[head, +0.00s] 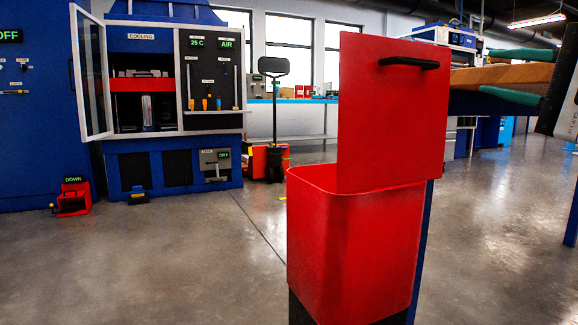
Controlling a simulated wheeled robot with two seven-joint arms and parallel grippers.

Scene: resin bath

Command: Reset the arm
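A part of my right gripper or its arm (566,112) shows at the far right edge of the head view, dark and grey, cut off by the frame. My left gripper and arm are not in view.
A red bin (352,240) with a raised red lid (393,110) stands close in front. A blue cooling cabinet (150,60) with an open glass door (92,75) is at the back left. A red pedal (73,198) and pallet jack (268,160) stand on the floor.

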